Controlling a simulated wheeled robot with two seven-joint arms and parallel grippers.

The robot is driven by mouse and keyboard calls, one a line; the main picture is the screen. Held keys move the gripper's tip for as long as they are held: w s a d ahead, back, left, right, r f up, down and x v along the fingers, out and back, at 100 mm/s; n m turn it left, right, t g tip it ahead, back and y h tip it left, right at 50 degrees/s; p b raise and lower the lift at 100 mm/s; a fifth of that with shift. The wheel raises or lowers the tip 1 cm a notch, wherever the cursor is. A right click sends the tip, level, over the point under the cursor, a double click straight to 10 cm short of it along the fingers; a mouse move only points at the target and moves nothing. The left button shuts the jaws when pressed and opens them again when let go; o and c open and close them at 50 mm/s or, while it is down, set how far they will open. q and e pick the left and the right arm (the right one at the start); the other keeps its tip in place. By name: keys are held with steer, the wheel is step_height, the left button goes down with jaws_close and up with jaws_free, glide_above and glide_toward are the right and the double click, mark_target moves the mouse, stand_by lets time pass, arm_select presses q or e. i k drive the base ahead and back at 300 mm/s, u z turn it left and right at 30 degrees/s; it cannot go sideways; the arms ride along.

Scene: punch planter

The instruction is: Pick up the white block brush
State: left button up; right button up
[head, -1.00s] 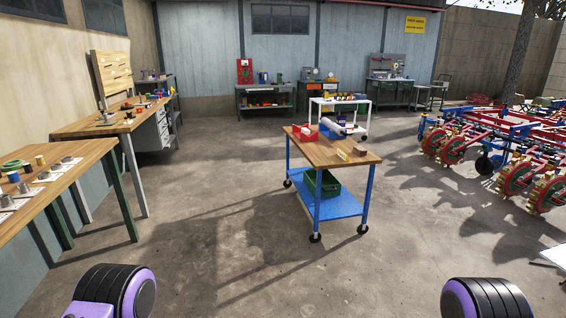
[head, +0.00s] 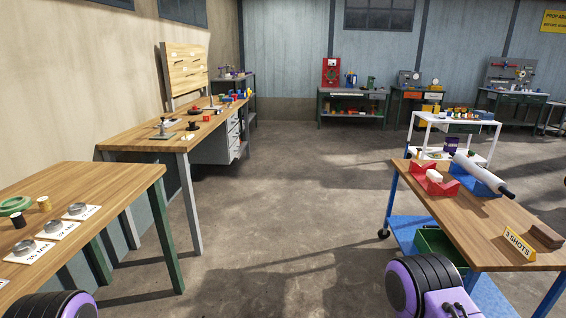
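I cannot make out the white block brush for certain. A small white object (head: 434,176) sits in a red tray (head: 420,183) on the blue cart (head: 466,222) at the right; it is too small to tell whether it is the brush. Neither gripper is in view. Only purple and black parts of my own arms show at the bottom edge.
The cart also carries a white roll (head: 484,174), a "3 SHOTS" sign (head: 518,243) and a brown block (head: 547,236). A wooden bench (head: 120,185) stands near left, a workbench (head: 170,143) behind it. A white cart (head: 455,117) stands behind. The middle floor (head: 290,200) is clear.

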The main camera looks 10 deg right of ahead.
mark_target(430, 175)
steer(key=z, duration=0.25)
steer(key=i, duration=1.8)
steer(key=z, duration=1.6)
steer(key=i, duration=1.2)
steer(key=z, duration=0.8)
